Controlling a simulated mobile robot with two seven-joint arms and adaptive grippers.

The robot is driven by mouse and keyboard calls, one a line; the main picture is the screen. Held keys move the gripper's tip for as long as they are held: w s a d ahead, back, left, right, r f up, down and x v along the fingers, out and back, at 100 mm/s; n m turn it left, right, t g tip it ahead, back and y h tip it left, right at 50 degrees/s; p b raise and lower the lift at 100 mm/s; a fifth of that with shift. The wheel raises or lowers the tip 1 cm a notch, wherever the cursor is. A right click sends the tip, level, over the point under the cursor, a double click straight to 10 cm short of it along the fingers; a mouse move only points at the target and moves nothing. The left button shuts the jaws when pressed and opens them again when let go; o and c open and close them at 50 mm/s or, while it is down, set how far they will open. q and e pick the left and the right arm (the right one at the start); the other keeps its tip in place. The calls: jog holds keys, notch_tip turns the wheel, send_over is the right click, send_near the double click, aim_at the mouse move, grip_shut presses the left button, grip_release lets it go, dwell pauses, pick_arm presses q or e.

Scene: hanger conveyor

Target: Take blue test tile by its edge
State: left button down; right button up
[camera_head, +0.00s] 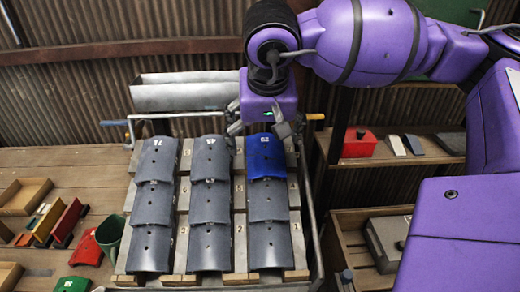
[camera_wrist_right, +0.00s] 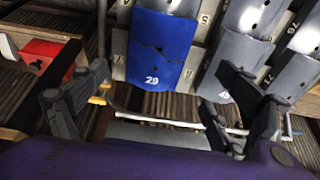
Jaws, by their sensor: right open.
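The blue test tile (camera_head: 266,158) is curved and lies at the far end of the right column of tiles on the rack. It overlaps the grey tile below it. In the right wrist view the blue tile (camera_wrist_right: 158,50) shows the number 29 near its edge, with a dark jagged line across it. My right gripper (camera_head: 260,127) is open above the tile's far edge, its fingers on either side of the tile. Any contact cannot be told. My left gripper is not in view.
Grey tiles (camera_head: 210,204) fill the other columns of the rack. A metal trough (camera_head: 185,96) stands behind it. A red box (camera_head: 359,143) sits on the right shelf (camera_head: 430,150).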

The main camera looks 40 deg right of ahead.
aim_at(266, 154)
jog(key=shift+d+f, duration=0.25)
jog(key=shift+f, duration=0.75)
jog(key=x, duration=0.5)
jog(key=shift+s+f+p, duration=0.1)
jog(key=shift+p, duration=0.2)
jog(key=c, duration=1.4)
